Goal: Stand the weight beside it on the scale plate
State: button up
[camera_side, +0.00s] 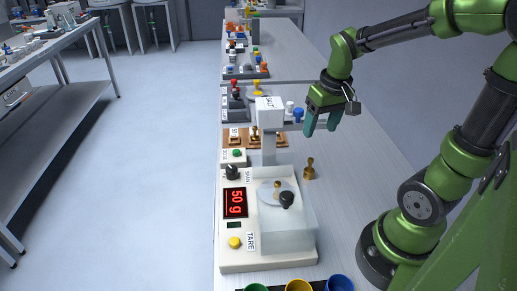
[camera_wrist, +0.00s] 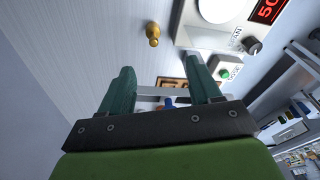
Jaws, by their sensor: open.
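A brass weight (camera_side: 308,170) stands upright on the bench, just right of the scale (camera_side: 237,262). It also shows in the wrist view (camera_wrist: 152,36), beyond my fingers. The round scale plate (camera_side: 266,195) sits inside a clear-walled box; a small brass piece (camera_side: 277,186) appears on it, partly behind a black knob (camera_side: 286,200). The red display (camera_side: 235,203) reads 50 g. My gripper (camera_side: 321,126) is open and empty, above the bench behind the loose weight. Its two teal fingers also show in the wrist view (camera_wrist: 160,88).
A white hopper marked SALT (camera_side: 269,112) rises on a post behind the plate. A wooden holder (camera_side: 268,139) with brass weights lies behind the scale. Coloured cups (camera_side: 298,286) stand at the front edge. The bench right of the loose weight is clear.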

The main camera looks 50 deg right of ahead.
aim_at(312, 159)
jog(key=shift+n+g, duration=0.3)
jog(key=f, duration=0.3)
jog(key=w+f, duration=0.1)
jog(key=f, duration=0.3)
jog(key=d+f, duration=0.1)
jog(key=f, duration=0.2)
jog(key=shift+w+d+f, duration=0.1)
jog(key=shift+w+f, duration=0.1)
jog(key=shift+f, duration=0.05)
jog(key=shift+w+d+f, duration=0.15)
jog(key=shift+f, duration=0.85)
jog(key=shift+w+d+f, duration=0.15)
jog(key=shift+w+f, duration=0.05)
jog(key=shift+f, duration=0.75)
jog(key=shift+w+d+f, duration=0.15)
jog(key=shift+f, duration=0.85)
grip_shut()
